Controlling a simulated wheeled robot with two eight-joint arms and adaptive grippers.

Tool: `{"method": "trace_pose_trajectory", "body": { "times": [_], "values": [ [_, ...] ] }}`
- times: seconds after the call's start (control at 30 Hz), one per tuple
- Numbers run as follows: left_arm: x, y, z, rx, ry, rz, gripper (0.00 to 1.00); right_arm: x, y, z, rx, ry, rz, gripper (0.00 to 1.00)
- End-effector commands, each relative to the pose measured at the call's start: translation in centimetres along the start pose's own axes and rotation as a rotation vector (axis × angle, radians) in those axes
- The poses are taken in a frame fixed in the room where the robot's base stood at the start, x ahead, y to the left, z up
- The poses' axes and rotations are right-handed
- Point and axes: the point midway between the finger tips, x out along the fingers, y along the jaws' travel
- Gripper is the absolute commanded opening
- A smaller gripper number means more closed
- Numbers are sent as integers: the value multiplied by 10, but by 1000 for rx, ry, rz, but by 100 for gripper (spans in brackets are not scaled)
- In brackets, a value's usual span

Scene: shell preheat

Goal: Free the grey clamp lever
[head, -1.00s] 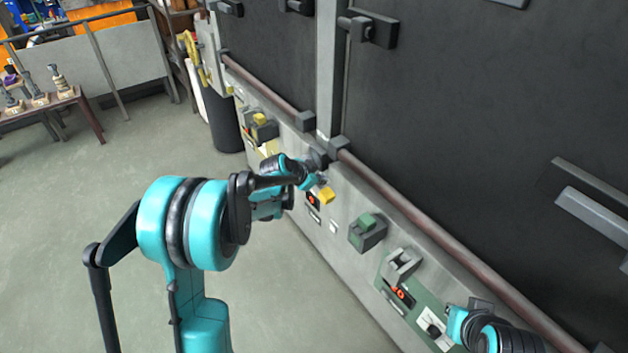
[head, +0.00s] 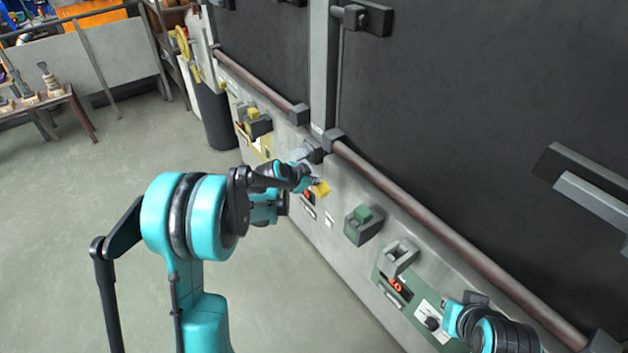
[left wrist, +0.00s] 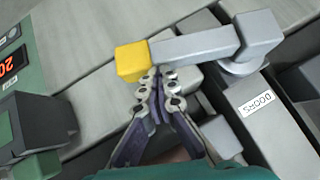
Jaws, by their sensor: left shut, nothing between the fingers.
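The grey clamp lever (left wrist: 195,46) is a grey bar with a yellow block end (left wrist: 131,61). In the left wrist view it runs right from that end to a grey pivot block above a "DOORS" label. In the head view its yellow end (head: 321,188) shows past my left gripper, which hides part of the bar. My left gripper (left wrist: 162,74) is shut and empty, its fingertips at the bar's lower edge beside the yellow end; I cannot tell whether they touch. It also shows in the head view (head: 306,176). My right gripper (head: 457,318) is partly in view at lower right, its jaws unclear.
A green-topped switch box (head: 363,225), a grey bracket switch (head: 399,257) and a red display (head: 394,285) sit on the panel to the right. A long brown rail (head: 430,220) runs above them under the dark doors. The floor at left is open.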

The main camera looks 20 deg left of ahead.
Motion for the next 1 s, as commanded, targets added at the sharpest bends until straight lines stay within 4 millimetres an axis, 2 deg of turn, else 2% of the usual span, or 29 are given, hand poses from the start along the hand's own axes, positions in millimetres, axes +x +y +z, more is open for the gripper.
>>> {"method": "trace_pose_trajectory", "body": {
  "times": [0.27, 0.7, 0.8, 1.0],
  "values": [
    [13, 6, 14, 55, -2, -54, 0, 16, 0, 11, 0, 0, 0, 0],
    [51, 10, 51, 90, -2, -86, 0, 52, 0, 37, 0, 0, 0, 0],
    [59, 6, 60, 154, -1, -153, 0, 59, 0, 42, 0, 0, 0, 0],
    [74, -5, 76, 148, -3, -148, 0, 71, 0, 51, 0, 0, 0, 0]
  ]
}}
